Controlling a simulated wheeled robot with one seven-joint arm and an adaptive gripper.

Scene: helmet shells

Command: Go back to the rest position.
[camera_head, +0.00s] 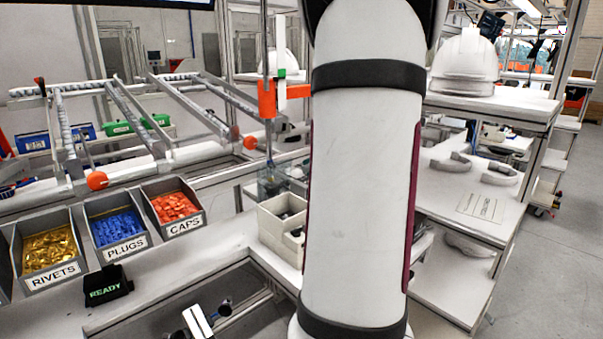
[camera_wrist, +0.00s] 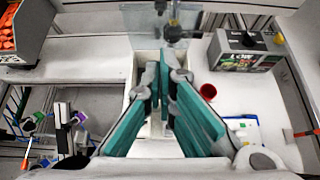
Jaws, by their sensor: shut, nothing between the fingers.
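My gripper (camera_wrist: 163,82) shows in the wrist view, its teal-padded fingers drawn together at the tips with nothing between them. It is over a white open container (camera_wrist: 140,62), whose inside is mostly hidden by the fingers. In the head view my own arm fills the middle and hides much of the bench; my gripper does not show there. My gripper holds neither.
Bins of rivets (camera_head: 50,279), plugs (camera_head: 125,250) and caps (camera_head: 182,228) stand at the left. White compartment boxes (camera_head: 270,228) sit beside my arm. Floor (camera_head: 560,260) is clear at the right.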

